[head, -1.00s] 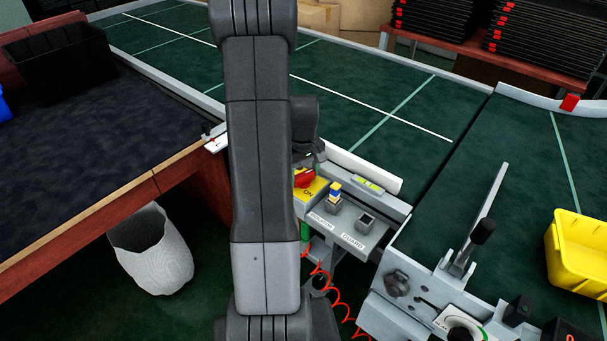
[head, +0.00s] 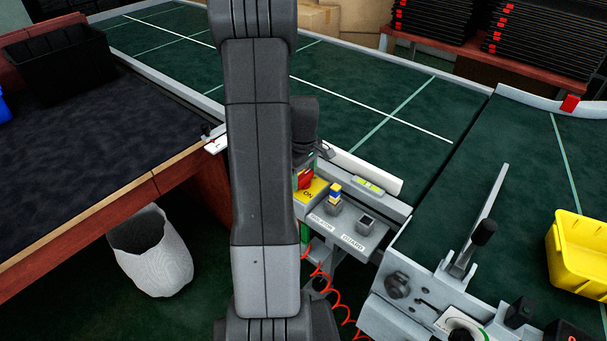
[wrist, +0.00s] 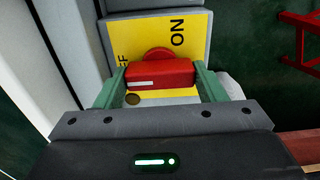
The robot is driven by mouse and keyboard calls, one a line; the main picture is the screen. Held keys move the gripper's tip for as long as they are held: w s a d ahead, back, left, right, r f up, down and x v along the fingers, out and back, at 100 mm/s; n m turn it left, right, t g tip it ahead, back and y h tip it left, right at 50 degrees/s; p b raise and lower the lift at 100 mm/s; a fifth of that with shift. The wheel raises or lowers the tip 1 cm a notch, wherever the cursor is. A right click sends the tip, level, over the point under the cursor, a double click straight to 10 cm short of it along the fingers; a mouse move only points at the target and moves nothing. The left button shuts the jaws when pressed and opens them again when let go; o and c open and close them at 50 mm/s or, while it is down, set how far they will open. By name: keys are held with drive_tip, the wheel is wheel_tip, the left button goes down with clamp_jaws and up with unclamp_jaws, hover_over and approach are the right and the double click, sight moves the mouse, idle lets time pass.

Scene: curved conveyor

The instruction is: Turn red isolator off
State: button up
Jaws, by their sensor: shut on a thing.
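The red isolator handle (wrist: 158,74) sits on a yellow plate (wrist: 138,34) marked ON at the upper right and with a partly hidden OFF label at the left. A short white mark shows on the left part of the handle. My gripper (wrist: 161,77) is shut on the handle, one green finger on each side of it. In the head view the red handle (head: 305,180) and yellow plate (head: 316,189) show just right of my arm, which hides part of them. My gripper is mostly hidden in that view.
A panel labelled ISOLATOR and GUARD (head: 352,242) holds a blue and yellow block and a dark socket. The green conveyor (head: 380,105) lies behind. A yellow bin (head: 580,255) stands at right, a white waste bin (head: 155,255) at left below the dark bench (head: 90,150).

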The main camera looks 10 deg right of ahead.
sight(303, 175)
drive_tip(key=o, duration=1)
wheel_tip(303, 175, up, 14)
drive_tip(key=shift+f+p, duration=0.1)
drive_tip(key=shift+p, duration=0.35)
wheel_tip(303, 175, down, 14)
drive_tip(key=shift+r+b, duration=0.1)
drive_tip(key=shift+b, duration=0.3)
drive_tip(key=shift+r, duration=0.1)
